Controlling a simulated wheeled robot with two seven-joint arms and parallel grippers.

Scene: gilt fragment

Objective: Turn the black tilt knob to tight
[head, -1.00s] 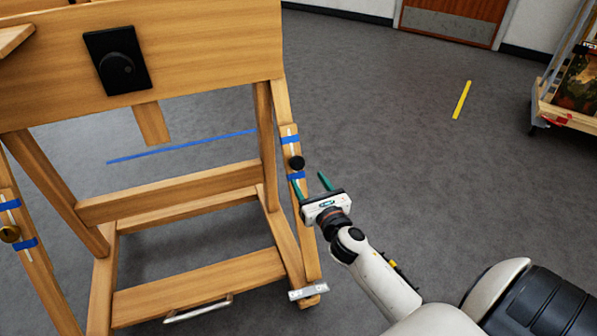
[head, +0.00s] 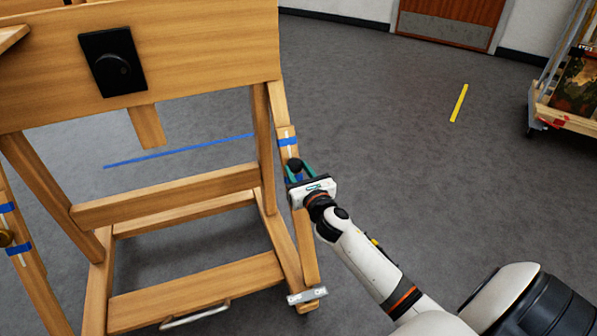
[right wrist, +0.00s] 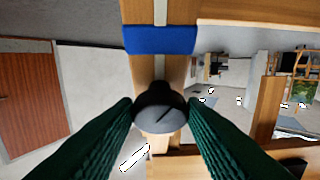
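The black knob (head: 294,165) sits on the right side post of the wooden easel (head: 190,290), between two blue tape bands. In the right wrist view the round black knob (right wrist: 160,108) shows a thin slanted line on its face. My right gripper (head: 299,170) is at this knob with its green fingers apart, one on each side of it. In the right wrist view the gripper's fingertips (right wrist: 160,102) flank the knob closely; firm contact cannot be made out. My left gripper is not in view.
A black plate with a round dial (head: 118,63) is on the easel's upper board. A small lever plate (head: 307,296) is at the foot.

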